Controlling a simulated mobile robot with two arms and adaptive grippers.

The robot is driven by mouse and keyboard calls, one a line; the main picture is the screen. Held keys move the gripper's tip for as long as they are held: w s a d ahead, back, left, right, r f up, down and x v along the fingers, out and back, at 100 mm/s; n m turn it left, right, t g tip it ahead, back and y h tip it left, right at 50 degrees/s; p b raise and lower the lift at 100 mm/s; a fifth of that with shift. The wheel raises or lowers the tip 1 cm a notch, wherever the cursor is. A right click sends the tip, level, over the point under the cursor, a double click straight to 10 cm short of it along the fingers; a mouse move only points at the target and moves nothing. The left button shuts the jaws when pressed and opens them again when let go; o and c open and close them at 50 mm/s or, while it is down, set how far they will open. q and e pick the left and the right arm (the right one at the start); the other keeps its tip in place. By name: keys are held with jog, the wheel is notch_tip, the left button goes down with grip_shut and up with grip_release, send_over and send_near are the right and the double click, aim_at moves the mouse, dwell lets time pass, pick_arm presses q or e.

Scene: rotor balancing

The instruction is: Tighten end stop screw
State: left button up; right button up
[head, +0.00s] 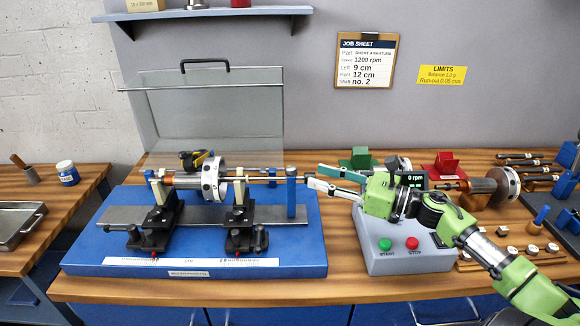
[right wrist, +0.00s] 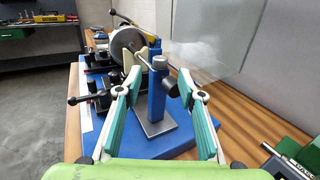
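The end stop is a blue post (head: 291,192) at the right end of the balancing stand (head: 130,213). In the right wrist view the post (right wrist: 157,97) stands on a grey plate, with a thin rod and a dark knob (right wrist: 186,84) near its top; I take the knob to be the screw. My right gripper (head: 328,178) is just right of the post in the head view. Its teal-padded fingers are spread wide and empty in the right wrist view (right wrist: 160,90), with the post and knob showing between them. I cannot tell the remaining distance. My left gripper is not in view.
The rotor (head: 213,180) rests on two black supports, with a clear raised guard (head: 210,110) behind. A control box (head: 405,250) with green and red buttons stands below my right arm. Another rotor (head: 503,184) and small parts lie at the right.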

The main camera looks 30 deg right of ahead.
aim_at(291, 167)
jog(key=p+x, duration=0.2)
jog(key=x, duration=0.6)
jog(key=shift+d+r, duration=0.1)
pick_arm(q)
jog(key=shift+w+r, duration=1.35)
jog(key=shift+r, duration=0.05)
pick_arm(e)
jog(key=shift+w+a, duration=0.4)
jog(key=shift+w, duration=0.2)
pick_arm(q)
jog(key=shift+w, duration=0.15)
pick_arm(e)
grip_shut()
